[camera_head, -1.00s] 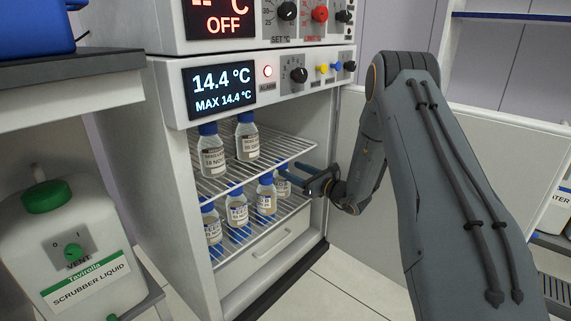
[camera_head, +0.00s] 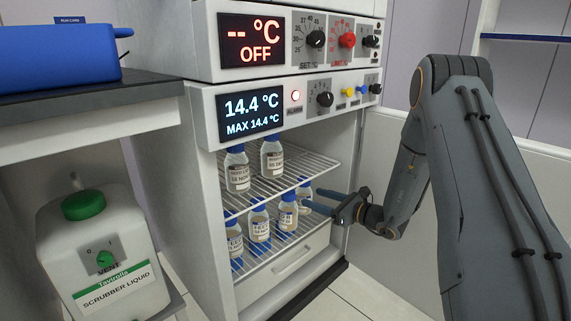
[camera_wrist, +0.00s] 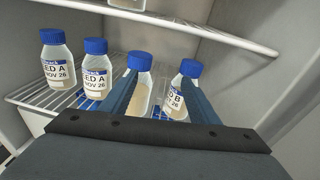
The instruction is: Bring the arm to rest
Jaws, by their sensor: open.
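My gripper (camera_head: 325,202) is open at the right side of the lower shelf, inside the open cabinet. In the wrist view its two blue fingers (camera_wrist: 161,92) point at a blue-capped bottle (camera_wrist: 140,84), partly hidden by the left finger. Another bottle (camera_wrist: 182,90) stands by the right finger. The jaws are not closed on either; whether a finger touches one I cannot tell. My arm reaches in from the right, bent at the elbow.
More bottles stand on the lower shelf (camera_head: 259,222) and two on the upper wire shelf (camera_head: 237,170), above my gripper. The open cabinet door (camera_head: 385,190) is behind my arm. A scrubber liquid canister (camera_head: 105,250) stands left, under a counter with a blue box (camera_head: 60,57).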

